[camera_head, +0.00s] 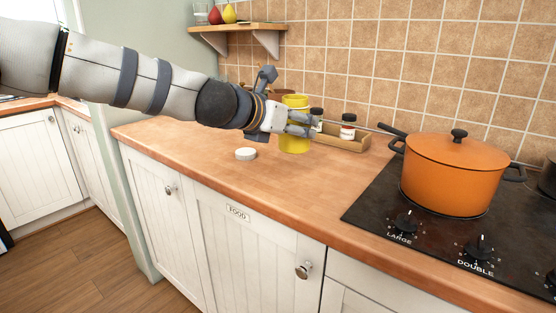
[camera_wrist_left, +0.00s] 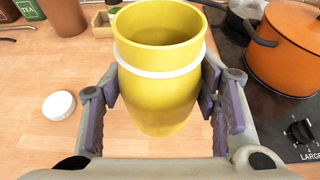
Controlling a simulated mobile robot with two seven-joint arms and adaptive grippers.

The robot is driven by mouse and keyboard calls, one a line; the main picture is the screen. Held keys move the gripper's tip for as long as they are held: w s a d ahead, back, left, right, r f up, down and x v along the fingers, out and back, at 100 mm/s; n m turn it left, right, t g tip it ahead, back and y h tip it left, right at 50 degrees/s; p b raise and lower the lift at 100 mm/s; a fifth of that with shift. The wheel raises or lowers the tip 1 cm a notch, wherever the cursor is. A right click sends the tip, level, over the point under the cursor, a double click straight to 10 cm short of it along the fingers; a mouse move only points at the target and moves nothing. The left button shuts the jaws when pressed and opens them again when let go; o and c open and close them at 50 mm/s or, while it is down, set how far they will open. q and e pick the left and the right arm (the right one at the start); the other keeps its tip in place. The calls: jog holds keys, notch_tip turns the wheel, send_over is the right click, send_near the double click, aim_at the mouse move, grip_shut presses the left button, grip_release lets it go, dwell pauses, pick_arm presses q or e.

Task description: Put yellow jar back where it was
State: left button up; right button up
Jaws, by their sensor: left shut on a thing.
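The yellow jar (camera_head: 294,143) has a pale ring below its open rim and stands upright over the wooden counter. It fills the middle of the left wrist view (camera_wrist_left: 160,90). My left gripper (camera_head: 300,122) comes in from the left and is shut on the jar, with a purple-padded finger on each side of it. Whether the jar's base touches the counter is unclear. A round white lid (camera_head: 246,154) lies on the counter to the left of the jar; it also shows in the left wrist view (camera_wrist_left: 59,105). My right gripper is not in view.
A wooden tray (camera_head: 345,142) with small jars (camera_head: 348,126) stands behind, against the tiled wall. An orange pot (camera_head: 452,175) sits on the black stove (camera_head: 380,212) to the right. The counter's front left is clear.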

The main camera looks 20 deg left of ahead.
pick_arm(q)
jog(key=w+a+f, duration=0.1)
jog(key=f, duration=0.1)
jog(key=w+a+f+b, duration=0.1)
jog(key=f, duration=0.1)
jog(key=w+a+f, duration=0.1)
jog(key=f, duration=0.1)
jog(key=shift+w+a+f, duration=0.1)
jog(key=shift+w+a, duration=0.1)
notch_tip(320, 180, down, 3)
jog(key=shift+r+b, duration=0.1)
jog(key=shift+b, duration=0.5)
jog(key=shift+r, duration=0.1)
jog(key=shift+f, duration=0.3)
jog(key=o, duration=1.3)
jog(key=shift+r, duration=0.1)
jog(key=shift+c, duration=0.2)
jog(key=shift+o, duration=0.2)
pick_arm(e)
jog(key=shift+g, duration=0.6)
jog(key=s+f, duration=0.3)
pick_arm(q)
jog(key=shift+r, duration=0.1)
